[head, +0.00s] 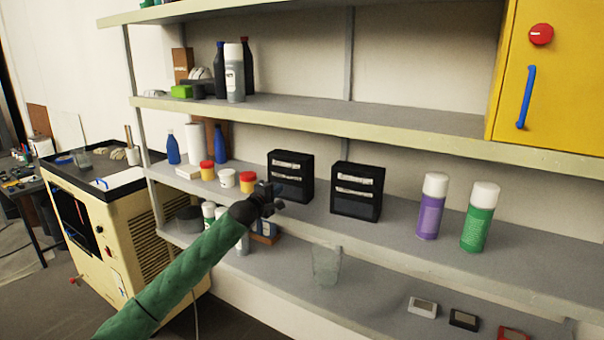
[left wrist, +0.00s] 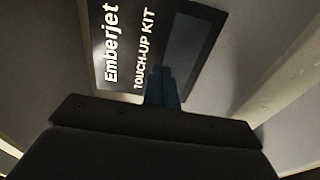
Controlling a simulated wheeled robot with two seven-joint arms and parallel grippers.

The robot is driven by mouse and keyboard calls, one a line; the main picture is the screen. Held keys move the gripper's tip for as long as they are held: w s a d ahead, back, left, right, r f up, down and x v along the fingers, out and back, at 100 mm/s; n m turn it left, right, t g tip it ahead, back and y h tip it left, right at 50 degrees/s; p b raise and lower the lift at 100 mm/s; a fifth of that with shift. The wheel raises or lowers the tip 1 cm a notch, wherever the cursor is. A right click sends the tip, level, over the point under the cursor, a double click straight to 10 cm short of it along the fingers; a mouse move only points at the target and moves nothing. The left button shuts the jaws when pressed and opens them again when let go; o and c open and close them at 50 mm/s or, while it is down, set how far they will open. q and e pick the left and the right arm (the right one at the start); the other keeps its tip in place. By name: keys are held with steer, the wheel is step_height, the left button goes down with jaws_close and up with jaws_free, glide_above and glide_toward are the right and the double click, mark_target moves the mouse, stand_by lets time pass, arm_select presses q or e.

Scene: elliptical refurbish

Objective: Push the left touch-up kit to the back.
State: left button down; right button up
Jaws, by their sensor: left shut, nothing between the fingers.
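Two black touch-up kits stand upright on the middle shelf in the head view. The left touch-up kit (head: 292,170) is the one nearer my gripper; the right touch-up kit (head: 357,191) stands to its right. My left gripper (head: 274,198) is in front of the left kit's lower left part. Its fingers are shut and empty. In the left wrist view the shut fingers (left wrist: 163,88) point at the kit's label (left wrist: 130,45), which reads "Emberjet TOUCH-UP KIT". I cannot tell whether the fingertips touch the kit. My right gripper is not in view.
Small tubs with red and yellow (head: 247,182) stand left of the gripper. A purple spray can (head: 431,207) and a green one (head: 480,217) stand farther right. A clear cup (head: 326,265) is on the shelf below. The upper shelf (head: 330,110) runs above the kits.

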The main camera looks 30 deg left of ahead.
mark_target(286, 183)
arm_select(q)
steer(key=shift+w, duration=3.65)
steer(key=shift+w, duration=2.7)
steer(key=shift+w+d+b, duration=0.1)
steer(key=shift+w+b, duration=0.25)
steer(key=shift+w, duration=1.1)
steer(key=shift+s+r+p, duration=0.1)
steer(key=shift+s+p, duration=0.6)
steer(key=shift+s, duration=0.7)
steer(key=shift+s+p, duration=1.5)
steer(key=shift+s, duration=2.1)
